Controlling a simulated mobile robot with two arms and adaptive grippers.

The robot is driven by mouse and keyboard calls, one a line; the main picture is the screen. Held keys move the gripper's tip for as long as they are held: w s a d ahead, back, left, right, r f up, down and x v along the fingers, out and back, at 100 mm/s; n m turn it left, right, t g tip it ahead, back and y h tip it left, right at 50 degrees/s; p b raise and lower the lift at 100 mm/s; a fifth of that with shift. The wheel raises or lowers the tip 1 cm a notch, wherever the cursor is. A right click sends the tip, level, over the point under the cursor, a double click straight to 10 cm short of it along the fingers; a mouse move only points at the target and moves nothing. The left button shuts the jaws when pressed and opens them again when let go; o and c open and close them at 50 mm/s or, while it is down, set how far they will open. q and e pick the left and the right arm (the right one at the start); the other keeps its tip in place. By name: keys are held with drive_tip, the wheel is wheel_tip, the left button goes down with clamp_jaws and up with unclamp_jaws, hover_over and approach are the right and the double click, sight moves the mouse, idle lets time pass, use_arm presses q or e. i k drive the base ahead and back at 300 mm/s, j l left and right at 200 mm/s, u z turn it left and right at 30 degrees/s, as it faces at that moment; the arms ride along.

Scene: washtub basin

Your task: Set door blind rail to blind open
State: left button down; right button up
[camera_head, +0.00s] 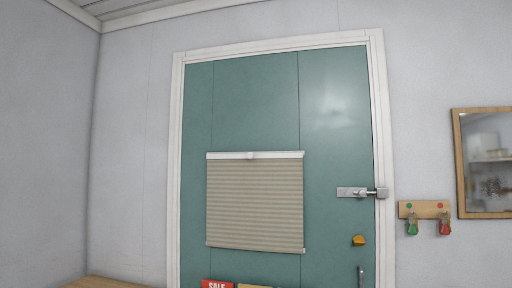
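A beige pleated blind (254,204) hangs on a teal door (335,120) in the head view. Its white top rail (230,155) has a small knob (251,155) near the middle. The blind is extended downward, with a thin bottom rail (254,249) at its lower edge. Whatever lies behind the blind is hidden. Neither of my grippers is in view.
A metal slide bolt (352,192) reaches from the door's right side to the frame. Below it are a yellow knob (358,240) and a handle (361,276). A key rack (425,209) and mirror (487,162) hang at right. A red sign (216,284) shows below.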

sight(251, 155)
drive_tip(key=i+z, duration=0.2)
drive_tip(key=i, duration=0.45)
drive_tip(key=i+j+z, duration=0.15)
drive_tip(key=i, duration=0.45)
